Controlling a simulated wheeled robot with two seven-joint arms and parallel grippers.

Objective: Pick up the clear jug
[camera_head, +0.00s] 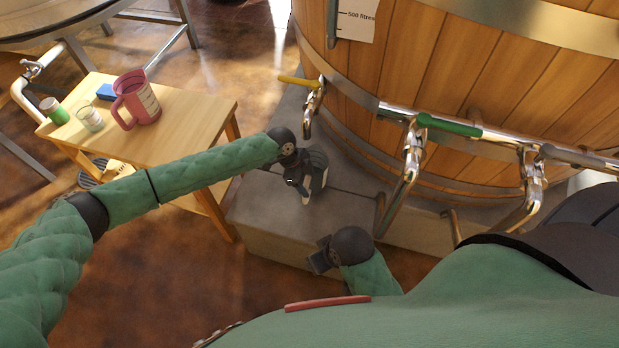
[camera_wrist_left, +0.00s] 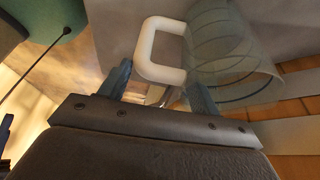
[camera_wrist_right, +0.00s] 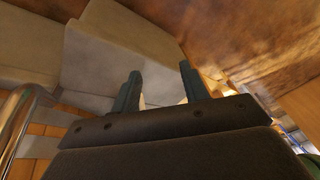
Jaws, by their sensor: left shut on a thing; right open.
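The clear jug (camera_wrist_left: 235,62) has a see-through, ringed body and a white handle (camera_wrist_left: 160,48), seen close up in the left wrist view. In the head view the jug (camera_head: 317,163) is at the grey stone ledge by the wooden vat, partly hidden by my left gripper (camera_head: 297,178). My left gripper (camera_wrist_left: 158,88) is shut on the jug's handle, with a finger on each side. I cannot tell whether the jug touches the ledge. My right gripper (camera_head: 320,257) is open and empty in front of the ledge; its two fingers also show in the right wrist view (camera_wrist_right: 160,82).
The wooden vat (camera_head: 480,70) stands behind, with metal taps (camera_head: 410,165) and a pipe sticking out over the ledge (camera_head: 285,222). A wooden table (camera_head: 190,125) at left holds a pink jug (camera_head: 137,100), a glass (camera_head: 90,120), a green-and-white cup (camera_head: 54,110) and a blue block (camera_head: 106,92).

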